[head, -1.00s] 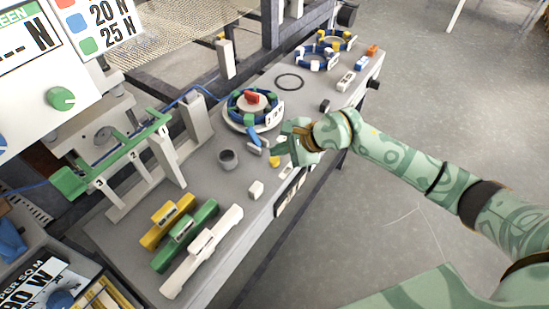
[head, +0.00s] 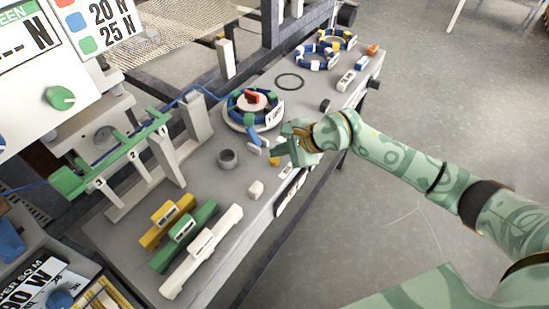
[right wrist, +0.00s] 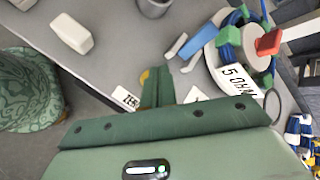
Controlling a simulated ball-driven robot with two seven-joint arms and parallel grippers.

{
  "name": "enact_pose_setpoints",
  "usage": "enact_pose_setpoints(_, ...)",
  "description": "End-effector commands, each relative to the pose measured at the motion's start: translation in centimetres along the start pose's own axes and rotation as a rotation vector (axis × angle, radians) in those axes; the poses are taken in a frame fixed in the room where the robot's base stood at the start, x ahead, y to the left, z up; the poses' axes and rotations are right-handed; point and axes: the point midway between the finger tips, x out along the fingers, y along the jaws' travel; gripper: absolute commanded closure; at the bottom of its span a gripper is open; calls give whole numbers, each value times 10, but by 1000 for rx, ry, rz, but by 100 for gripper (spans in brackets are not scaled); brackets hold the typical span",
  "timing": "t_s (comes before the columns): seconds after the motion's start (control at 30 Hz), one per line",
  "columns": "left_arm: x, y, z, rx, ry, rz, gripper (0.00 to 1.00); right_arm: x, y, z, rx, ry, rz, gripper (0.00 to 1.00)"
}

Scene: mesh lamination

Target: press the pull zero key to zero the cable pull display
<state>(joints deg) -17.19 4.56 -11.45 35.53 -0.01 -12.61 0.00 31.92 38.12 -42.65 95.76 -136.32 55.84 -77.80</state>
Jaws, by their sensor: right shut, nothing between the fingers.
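My right gripper (head: 284,150) is shut and empty, low over the front edge of the bench. In the right wrist view its closed fingers (right wrist: 158,88) point down at the bench edge. A yellow round piece (right wrist: 144,77) shows partly behind the fingers; I cannot tell whether they touch it. Small labels (right wrist: 125,98) sit on the bench front beside the fingers. I cannot read which one marks the pull zero key. A white display panel (head: 25,50) at the upper left shows dashes and N. My left gripper is not in view.
A blue-and-green ring with a red block (head: 252,98) stands behind the gripper. A grey cup (head: 228,159) and a white block (head: 256,189) are to its left. Yellow, green and white bars (head: 203,252) lie at the front left. Open floor lies right of the bench.

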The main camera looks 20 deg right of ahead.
Motion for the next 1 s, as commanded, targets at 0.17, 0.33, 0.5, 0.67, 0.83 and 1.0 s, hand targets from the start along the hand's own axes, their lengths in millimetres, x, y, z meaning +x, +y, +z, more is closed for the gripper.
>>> enact_pose_setpoints(0.17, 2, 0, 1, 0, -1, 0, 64, 3, 2, -2, 1, 0, 0, 100)
enact_pose_setpoints(0.33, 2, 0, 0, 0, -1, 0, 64, 2, 2, -2, 0, 0, 0, 100)
enact_pose_setpoints(0.5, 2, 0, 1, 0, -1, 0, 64, 3, 2, -2, 0, 0, 0, 100)
enact_pose_setpoints(0.67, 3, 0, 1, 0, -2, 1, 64, 4, 3, -3, 1, 1, 0, 100)
enact_pose_setpoints(0.83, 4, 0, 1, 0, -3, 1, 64, 6, 4, -4, 1, 1, 0, 100)
enact_pose_setpoints(1.0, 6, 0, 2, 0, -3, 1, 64, 7, 5, -6, 1, 1, 0, 100)
